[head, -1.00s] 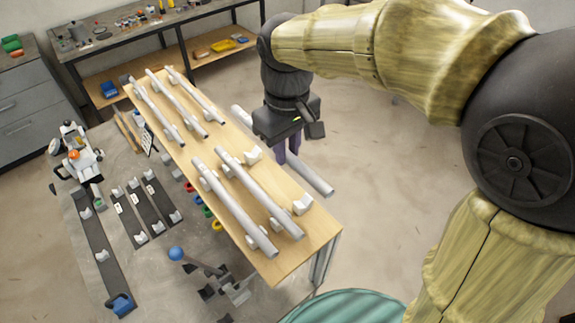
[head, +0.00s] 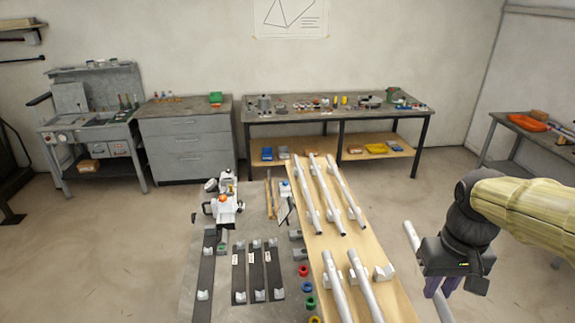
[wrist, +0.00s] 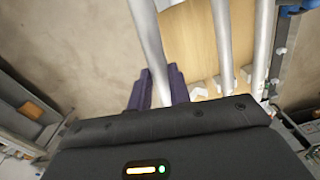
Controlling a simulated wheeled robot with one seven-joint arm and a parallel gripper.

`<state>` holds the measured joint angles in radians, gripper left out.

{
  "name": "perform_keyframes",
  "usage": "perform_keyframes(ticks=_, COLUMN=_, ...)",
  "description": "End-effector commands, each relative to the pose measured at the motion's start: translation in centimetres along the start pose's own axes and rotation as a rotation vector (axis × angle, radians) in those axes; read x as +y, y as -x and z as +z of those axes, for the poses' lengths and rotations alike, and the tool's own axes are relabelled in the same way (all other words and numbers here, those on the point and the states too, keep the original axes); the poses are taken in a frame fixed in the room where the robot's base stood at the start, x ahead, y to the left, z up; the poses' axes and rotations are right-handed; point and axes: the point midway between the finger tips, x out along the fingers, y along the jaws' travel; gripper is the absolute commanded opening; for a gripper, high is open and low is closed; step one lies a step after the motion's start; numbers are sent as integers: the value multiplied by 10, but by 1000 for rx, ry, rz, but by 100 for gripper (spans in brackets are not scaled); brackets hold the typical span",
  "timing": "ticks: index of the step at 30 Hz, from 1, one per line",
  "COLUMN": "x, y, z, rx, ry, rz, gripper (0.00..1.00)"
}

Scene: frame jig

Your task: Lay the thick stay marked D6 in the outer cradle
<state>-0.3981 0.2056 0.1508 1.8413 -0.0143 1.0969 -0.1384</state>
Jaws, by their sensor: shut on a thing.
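A thick light grey stay (head: 411,240) is held by my gripper (head: 441,288) to the right of the wooden board, apart from it. No D6 mark is readable on it. In the wrist view the stay (wrist: 147,45) runs between the purple fingers (wrist: 158,90), which are shut on it. Its lower end is cut off in the head view. An empty pale cradle block (head: 384,272) stands at the board's right edge. On the grey table at left, dark strips carry pale cradles: a long outer strip (head: 206,270) and several shorter labelled ones (head: 256,268). Which is the outer cradle is not readable.
Several grey stays lie in cradles on the wooden board (head: 320,255). A white device (head: 222,207) with an orange knob stands behind the strips. Coloured rings (head: 309,302) lie between strips and board. Open floor lies right of the board; workbenches stand behind.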

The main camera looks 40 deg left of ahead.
Motion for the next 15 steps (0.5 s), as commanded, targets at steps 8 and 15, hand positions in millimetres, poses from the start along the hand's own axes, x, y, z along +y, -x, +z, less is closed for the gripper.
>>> perform_keyframes(ticks=8, x=76, y=-76, z=-20, rx=1, ry=-292, rz=-15, gripper=0)
perform_keyframes(ticks=15, x=138, y=-139, z=-20, rx=2, ry=-530, rz=-16, gripper=0)
